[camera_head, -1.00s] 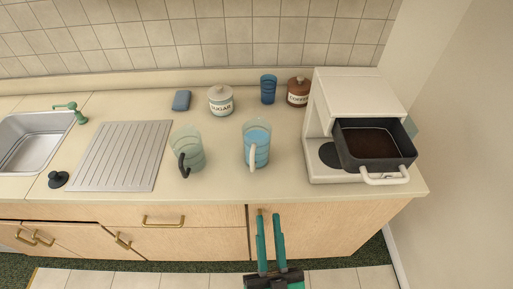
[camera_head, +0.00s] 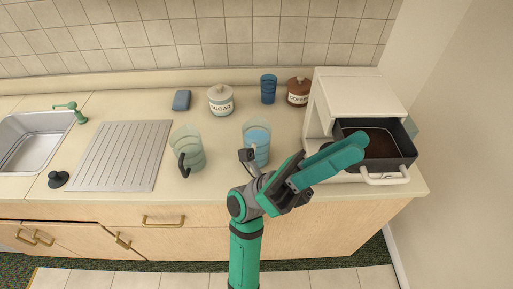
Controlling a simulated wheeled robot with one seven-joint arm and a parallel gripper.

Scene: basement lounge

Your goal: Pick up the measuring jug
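Two clear ribbed jugs stand upright on the counter, and I cannot tell for sure which is the measuring jug. The left jug (camera_head: 190,143) has a dark handle and looks empty. The right jug (camera_head: 257,135) holds blue liquid; its lower part and its handle are hidden behind my arm. My gripper (camera_head: 350,149) is raised over the counter's right part, its green fingers pointing right across the front of the coffee machine. The fingers overlap in this view, so their gap does not show. Nothing is visibly held.
The white coffee machine (camera_head: 358,93) stands at right with its dark drawer (camera_head: 402,149) out. Behind the jugs are a sugar jar (camera_head: 221,101), blue cup (camera_head: 268,88), coffee jar (camera_head: 298,97) and blue sponge (camera_head: 181,100). A draining board (camera_head: 120,155) and sink (camera_head: 32,145) lie left.

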